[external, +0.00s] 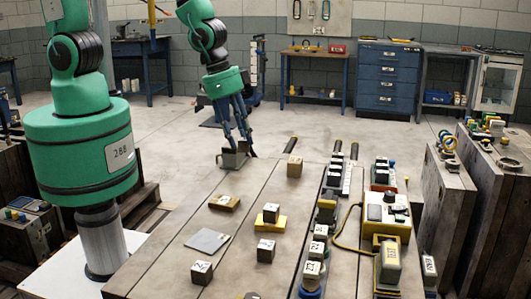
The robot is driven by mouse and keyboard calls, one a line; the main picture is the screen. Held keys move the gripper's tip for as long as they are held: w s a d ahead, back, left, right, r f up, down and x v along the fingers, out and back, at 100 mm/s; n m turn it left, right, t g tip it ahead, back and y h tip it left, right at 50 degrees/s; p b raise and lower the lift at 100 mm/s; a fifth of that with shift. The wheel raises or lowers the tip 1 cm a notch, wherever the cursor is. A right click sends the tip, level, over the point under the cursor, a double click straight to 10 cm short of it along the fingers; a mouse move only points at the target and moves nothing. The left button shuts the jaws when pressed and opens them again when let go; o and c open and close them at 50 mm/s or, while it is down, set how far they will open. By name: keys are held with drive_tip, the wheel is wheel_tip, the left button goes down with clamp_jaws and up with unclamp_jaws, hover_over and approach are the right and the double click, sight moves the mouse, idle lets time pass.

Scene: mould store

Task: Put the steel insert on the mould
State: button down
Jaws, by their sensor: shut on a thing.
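My gripper (240,148) is at the far left end of the wooden table, pointing down. It is shut on a grey metal-looking piece (233,160), which looks like the steel insert. The piece is at the table's far edge; I cannot tell whether it touches the table. Which thing is the mould is not clear. A flat grey plate (207,240) lies on the table nearer the camera. A low yellow-brown block (225,202) lies beyond it, and a yellow block (270,224) with a marked cube on it stands to the right.
Marked wooden cubes stand at the front left (202,272), the front middle (266,250) and the back (295,166). A row of dark fixtures (326,212) and a yellow control box (385,214) with a cable fill the right side. Bare planks lie between the pieces.

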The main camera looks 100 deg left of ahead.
drive_tip(key=s+a+n+g+y, duration=0.2)
drive_tip(key=a+n, duration=0.8)
drive_tip(key=a, duration=2.9)
drive_tip(key=s+d+x, duration=0.1)
drive_tip(key=x, duration=0.7)
drive_tip(key=s+d+f+x, duration=0.1)
drive_tip(key=d+x, duration=0.1)
drive_tip(key=x, duration=0.7)
drive_tip(key=shift+w+d+y+b, duration=0.25)
drive_tip(key=shift+w+y+b, duration=0.05)
drive_tip(key=shift+w+y, duration=0.1)
drive_tip(key=shift+f, duration=0.15)
drive_tip(key=shift+a, duration=0.1)
drive_tip(key=shift+w+a+f, duration=0.25)
drive_tip(key=shift+w+a, duration=1.35)
drive_tip(key=shift+w, duration=0.45)
drive_tip(key=shift+w+a+f, duration=0.2)
drive_tip(key=shift+w+a, duration=1.4)
drive_tip(key=shift+w, duration=0.5)
drive_tip(key=shift+w+a+f, duration=0.25)
drive_tip(key=shift+w+a, duration=1.4)
drive_tip(key=shift+w, duration=0.4)
drive_tip(key=shift+f+b, duration=0.65)
drive_tip(key=shift+f, duration=1.15)
drive_tip(key=shift+f, duration=0.1)
